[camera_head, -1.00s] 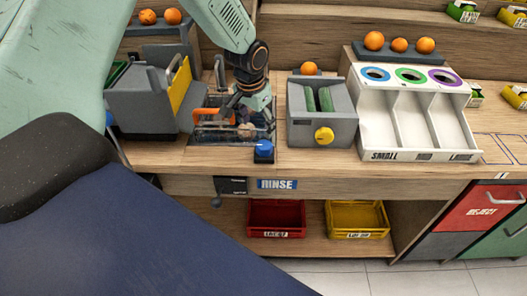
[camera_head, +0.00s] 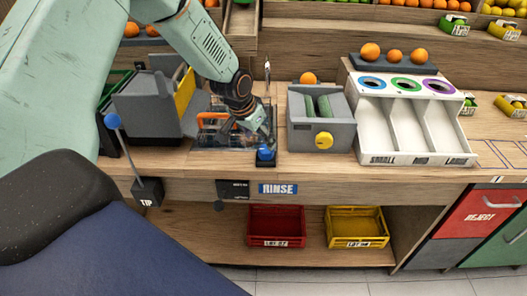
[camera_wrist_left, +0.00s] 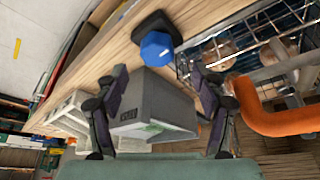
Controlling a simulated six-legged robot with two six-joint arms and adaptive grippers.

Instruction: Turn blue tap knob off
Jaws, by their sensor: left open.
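The blue tap knob (camera_head: 265,152) sits on a small dark base at the front edge of the counter, above the RINSE label. In the left wrist view the knob (camera_wrist_left: 157,48) is faceted and lies just beyond the fingertips, roughly centred between them. My left gripper (camera_head: 263,136) is right behind and above the knob in the head view. Its two fingers (camera_wrist_left: 158,76) are spread, with nothing held between them. Whether a finger touches the knob cannot be told. My right gripper is not in view.
A wire basket with an orange handle (camera_head: 211,117) stands in the rinse basin, close beside my left gripper. The grey box with a yellow knob (camera_head: 324,139) is to the right. A white sorting tray (camera_head: 418,160) lies farther right. A blue-tipped TIP lever (camera_head: 113,121) stands left.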

